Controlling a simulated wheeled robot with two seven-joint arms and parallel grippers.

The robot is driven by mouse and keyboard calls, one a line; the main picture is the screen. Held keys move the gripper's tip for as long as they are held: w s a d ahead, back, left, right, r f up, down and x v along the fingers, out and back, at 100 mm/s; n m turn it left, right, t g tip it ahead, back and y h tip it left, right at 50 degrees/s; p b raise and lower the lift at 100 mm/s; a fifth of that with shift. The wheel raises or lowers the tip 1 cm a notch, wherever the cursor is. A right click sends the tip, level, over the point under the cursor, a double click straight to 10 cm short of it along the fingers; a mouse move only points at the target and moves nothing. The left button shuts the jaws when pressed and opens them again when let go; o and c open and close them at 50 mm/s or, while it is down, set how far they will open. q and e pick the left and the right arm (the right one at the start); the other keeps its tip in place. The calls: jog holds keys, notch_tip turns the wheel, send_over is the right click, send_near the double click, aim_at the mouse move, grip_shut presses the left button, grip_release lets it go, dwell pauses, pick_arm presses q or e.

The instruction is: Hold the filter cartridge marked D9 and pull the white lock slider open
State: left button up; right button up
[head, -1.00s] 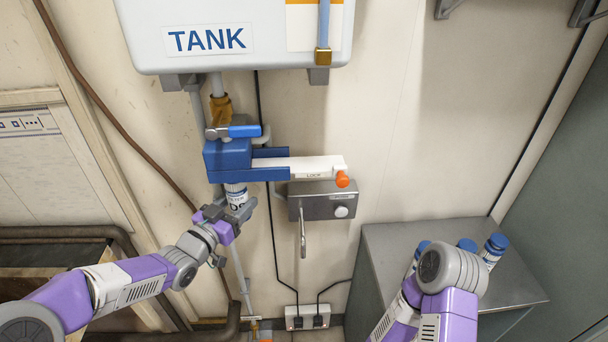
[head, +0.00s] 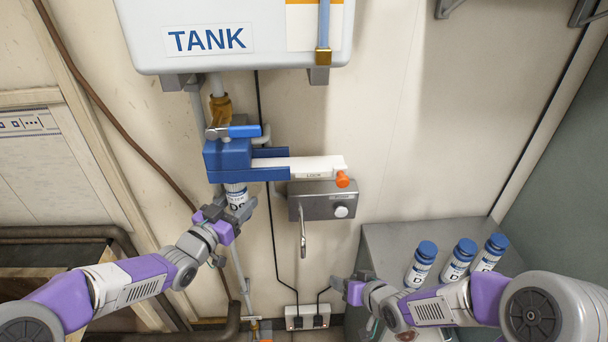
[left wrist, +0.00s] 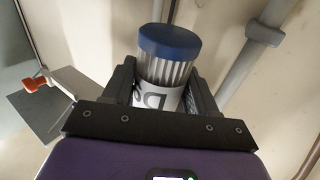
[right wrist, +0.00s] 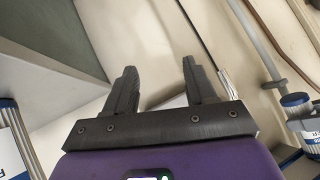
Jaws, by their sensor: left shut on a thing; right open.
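A filter cartridge (head: 236,197) with a white label hangs upright under the blue housing (head: 228,156); its letters are partly hidden, with a D legible. My left gripper (head: 222,216) is shut around its lower part. In the left wrist view the cartridge's blue cap (left wrist: 168,42) and ribbed body show between the fingers. The white lock slider (head: 308,165), marked LOCK, sticks out to the right of the housing along a blue rail, with an orange knob (head: 343,179) at its end. My right gripper (head: 345,288) is open and empty, low and below the knob, apart from it.
Three blue-capped cartridges (head: 421,264) stand on the grey cabinet (head: 390,238) at right. A grey metal box (head: 325,204) with a hanging handle is on the wall under the slider. A tank (head: 240,50) hangs above. The wall right of the knob is clear.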

notch_tip(320, 180, up, 17)
jog(key=d+n+t+y, duration=0.1)
jog(key=n+t, duration=0.1)
jog(key=t, duration=0.2)
jog(key=n+t+y, duration=0.2)
jog(key=n+t, duration=0.1)
send_near(345, 184)
jog(key=x, duration=1)
jog(key=shift+w, duration=0.15)
jog(key=shift+a, duration=0.1)
jog(key=c, duration=0.7)
